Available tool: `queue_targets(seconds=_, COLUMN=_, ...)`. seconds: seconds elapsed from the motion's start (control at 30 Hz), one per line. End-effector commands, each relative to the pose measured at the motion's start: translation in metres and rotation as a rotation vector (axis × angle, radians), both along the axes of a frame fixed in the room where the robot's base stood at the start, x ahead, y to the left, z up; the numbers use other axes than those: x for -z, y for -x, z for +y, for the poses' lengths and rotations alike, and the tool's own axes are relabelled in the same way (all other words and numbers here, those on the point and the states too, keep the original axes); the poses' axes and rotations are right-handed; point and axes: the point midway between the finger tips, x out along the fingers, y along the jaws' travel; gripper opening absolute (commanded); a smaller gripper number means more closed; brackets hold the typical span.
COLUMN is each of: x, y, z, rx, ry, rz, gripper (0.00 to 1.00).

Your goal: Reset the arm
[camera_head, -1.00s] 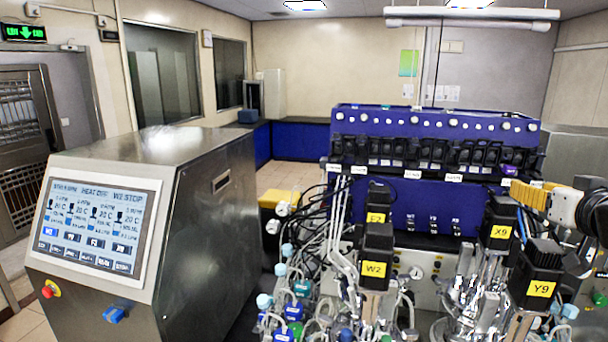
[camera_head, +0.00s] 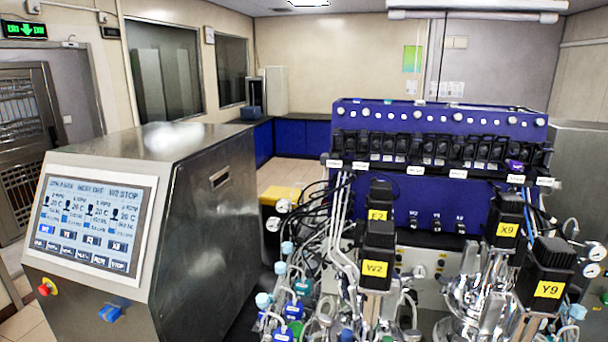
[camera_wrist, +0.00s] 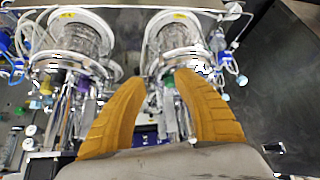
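My gripper (camera_wrist: 160,78) shows in the wrist view with two orange ribbed fingers spread apart, so it is open. Nothing is seen held between the fingers. Beyond the fingertips are two glass-and-metal vessels, a left one (camera_wrist: 80,38) and a right one (camera_wrist: 176,36), with tubes and fittings around them. I cannot tell the exact gap between fingers and vessels. My arm and gripper do not show in the head view.
The head view shows a steel control console (camera_head: 205,195) with a screen (camera_head: 92,222) at left. A blue pump cabinet (camera_head: 405,200) stands behind motors labelled W2 (camera_head: 377,255), X9 (camera_head: 507,222) and Y9 (camera_head: 546,275). Tubing crowds the front.

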Motion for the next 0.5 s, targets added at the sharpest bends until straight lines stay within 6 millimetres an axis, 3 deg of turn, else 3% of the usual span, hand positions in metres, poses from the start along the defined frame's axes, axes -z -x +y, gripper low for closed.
queue_targets(seconds=0.03, x=0.023, y=-0.001, z=-0.001, rx=0.003, ry=-0.001, rz=0.000, gripper=0.36)
queue_targets(seconds=0.27, x=0.079, y=-0.001, z=-0.001, rx=0.002, ry=-0.002, rz=-0.002, gripper=0.36)
queue_targets(seconds=0.5, x=0.167, y=-0.002, z=-0.001, rx=0.002, ry=-0.002, rz=-0.003, gripper=0.36)
